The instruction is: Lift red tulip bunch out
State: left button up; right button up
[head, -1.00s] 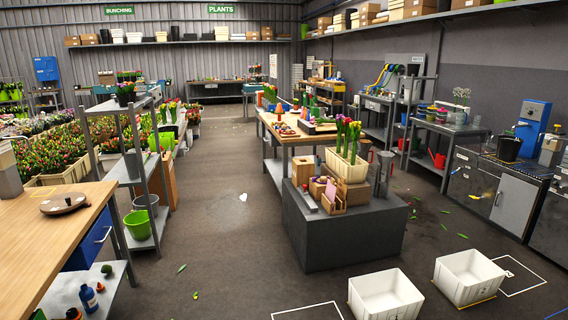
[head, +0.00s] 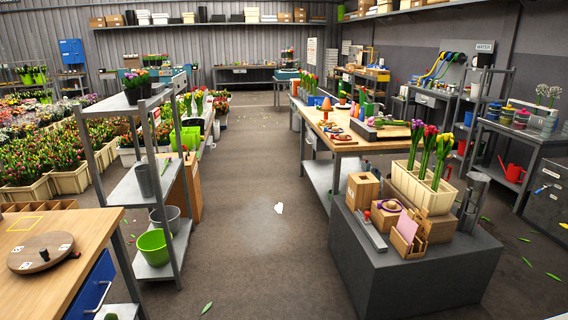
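A cream planter box (head: 424,197) stands on the dark grey block at the right, with a few upright tulip bunches in it. The lower stems are hidden by the box walls. Neither of my grippers is in view.
The dark grey block (head: 400,275) also carries wooden boxes (head: 362,190) and a grey metal cylinder (head: 474,200). A wooden workbench (head: 345,145) stands behind it. A shelf rack (head: 150,205) and wooden table (head: 60,245) are at left. The aisle floor (head: 255,240) is mostly clear.

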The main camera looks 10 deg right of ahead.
aim_at(431, 133)
jog(key=i, duration=1.2)
jog(key=i+z, duration=0.15)
jog(key=i, duration=1.05)
jog(key=j, duration=0.1)
